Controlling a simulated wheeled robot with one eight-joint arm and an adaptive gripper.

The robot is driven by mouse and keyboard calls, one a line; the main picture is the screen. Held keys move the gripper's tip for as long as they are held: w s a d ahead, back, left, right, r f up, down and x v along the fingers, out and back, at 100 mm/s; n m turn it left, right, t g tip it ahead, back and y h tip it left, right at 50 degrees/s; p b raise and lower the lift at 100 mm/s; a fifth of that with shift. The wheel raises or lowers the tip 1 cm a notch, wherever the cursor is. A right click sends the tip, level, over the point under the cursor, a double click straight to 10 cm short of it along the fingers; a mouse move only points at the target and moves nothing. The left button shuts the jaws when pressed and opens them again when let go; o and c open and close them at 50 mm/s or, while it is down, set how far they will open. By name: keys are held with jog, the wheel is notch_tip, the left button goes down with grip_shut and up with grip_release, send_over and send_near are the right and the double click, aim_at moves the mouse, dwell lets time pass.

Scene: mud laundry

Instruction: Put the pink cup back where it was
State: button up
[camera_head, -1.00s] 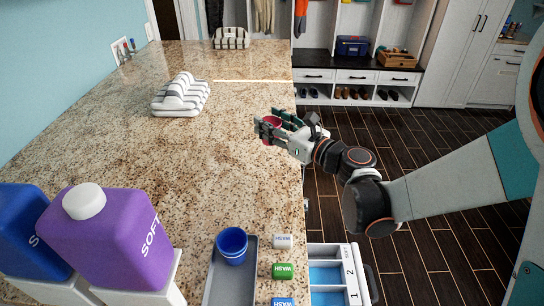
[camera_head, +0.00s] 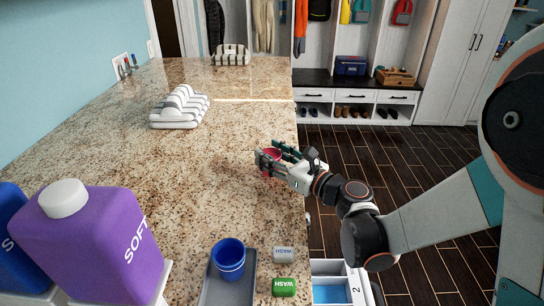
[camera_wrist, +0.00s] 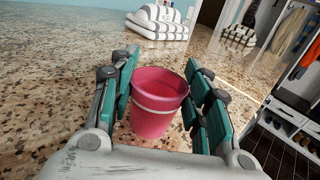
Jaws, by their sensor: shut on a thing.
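The pink cup (camera_wrist: 157,103) stands upright between my gripper's (camera_wrist: 166,108) green-padded fingers in the wrist view, with a pale band around its side. In the head view the cup (camera_head: 270,155) is mostly hidden by the fingers. My gripper (camera_head: 272,161) is shut on it over the right part of the granite counter (camera_head: 200,160), near its right edge. I cannot tell whether the cup's base touches the counter. A blue cup (camera_head: 229,256), which looks like a stack, stands on a grey tray (camera_head: 243,292) at the front.
A purple bottle (camera_head: 90,240) and a blue bottle (camera_head: 12,245) stand front left. A white and a green wash block (camera_head: 284,287) lie beside the tray. Striped folded towels (camera_head: 180,108) lie further back. The counter's middle is clear.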

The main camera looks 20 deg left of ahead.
jog(key=shift+f, duration=0.2)
jog(key=o, duration=1)
jog(key=shift+r, duration=0.1)
jog(key=shift+c, duration=0.2)
jog(key=shift+r, duration=0.1)
jog(key=p+v, duration=0.1)
jog(key=v, duration=1.1)
jog(key=shift+r, duration=0.1)
